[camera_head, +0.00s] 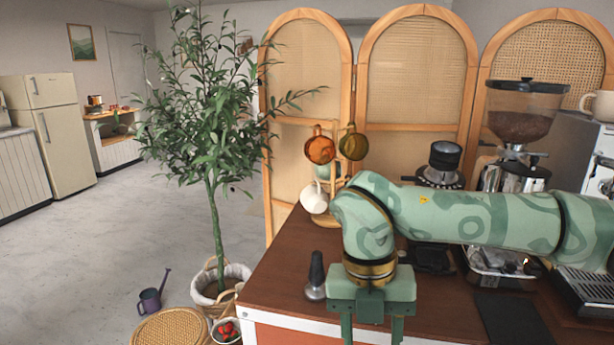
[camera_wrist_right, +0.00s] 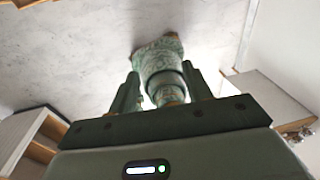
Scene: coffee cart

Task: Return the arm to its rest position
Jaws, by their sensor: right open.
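My right arm (camera_head: 470,215), green with a darker pattern, comes in from the right over the coffee cart (camera_head: 270,290) and bends down at the wrist. My right gripper (camera_head: 371,334) points downward in front of the cart top, near the bottom edge of the head view. Its fingers are apart with nothing held between them. In the right wrist view the open fingers (camera_wrist_right: 162,88) show with a green part of my own body behind them and pale floor beyond. My left gripper is not in view.
A dark-handled tamper (camera_head: 315,275) stands on the cart left of my gripper. A mug stand with an orange cup (camera_head: 320,148) and a white cup (camera_head: 314,198) is behind. A coffee grinder (camera_head: 522,115) stands at right. A potted tree (camera_head: 212,190) and open floor lie left.

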